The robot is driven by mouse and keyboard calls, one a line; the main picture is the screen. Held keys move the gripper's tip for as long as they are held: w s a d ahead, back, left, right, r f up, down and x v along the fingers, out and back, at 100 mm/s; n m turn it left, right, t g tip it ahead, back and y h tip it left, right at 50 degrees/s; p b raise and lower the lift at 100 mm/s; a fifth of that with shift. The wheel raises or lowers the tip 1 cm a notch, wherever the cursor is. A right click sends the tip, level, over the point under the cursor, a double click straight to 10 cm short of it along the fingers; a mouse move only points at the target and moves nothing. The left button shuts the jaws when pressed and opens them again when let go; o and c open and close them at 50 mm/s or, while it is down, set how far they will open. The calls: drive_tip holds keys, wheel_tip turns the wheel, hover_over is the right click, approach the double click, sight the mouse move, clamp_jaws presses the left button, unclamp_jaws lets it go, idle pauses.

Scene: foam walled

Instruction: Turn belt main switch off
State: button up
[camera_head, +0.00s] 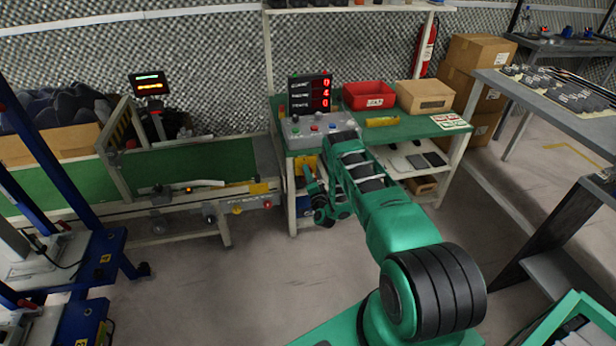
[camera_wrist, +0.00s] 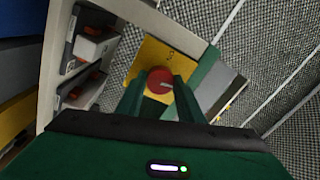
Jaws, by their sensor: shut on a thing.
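The belt main switch is a round red knob (camera_wrist: 160,80) on a yellow plate (camera_wrist: 152,60) in the wrist view. The knob bears a short pale mark. My gripper (camera_wrist: 160,94) has its two green fingers on either side of the knob and is shut on it. In the head view my gripper (camera_head: 311,180) is low at the left side of the green-topped bench (camera_head: 400,128), by a yellow plate (camera_head: 306,164). The knob cannot be made out there.
A green conveyor belt (camera_head: 180,162) ends just left of the bench. The bench carries a grey button box (camera_head: 318,128), a red counter display (camera_head: 309,95), a red bin (camera_head: 369,95) and a cardboard bin (camera_head: 425,97). Floor (camera_head: 250,275) in front is clear.

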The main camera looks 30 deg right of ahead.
drive_tip(key=shift+s+d+m, duration=0.1)
drive_tip(key=shift+d+m, duration=0.1)
drive_tip(key=shift+m, duration=1)
drive_tip(key=o, duration=1.1)
drive_tip(key=shift+f, duration=0.1)
drive_tip(key=shift+c, duration=0.2)
drive_tip(key=shift+a, duration=0.1)
drive_tip(key=v, duration=1)
drive_tip(key=shift+s+a, duration=0.2)
drive_tip(key=shift+s, duration=0.1)
drive_tip(key=shift+w, duration=0.1)
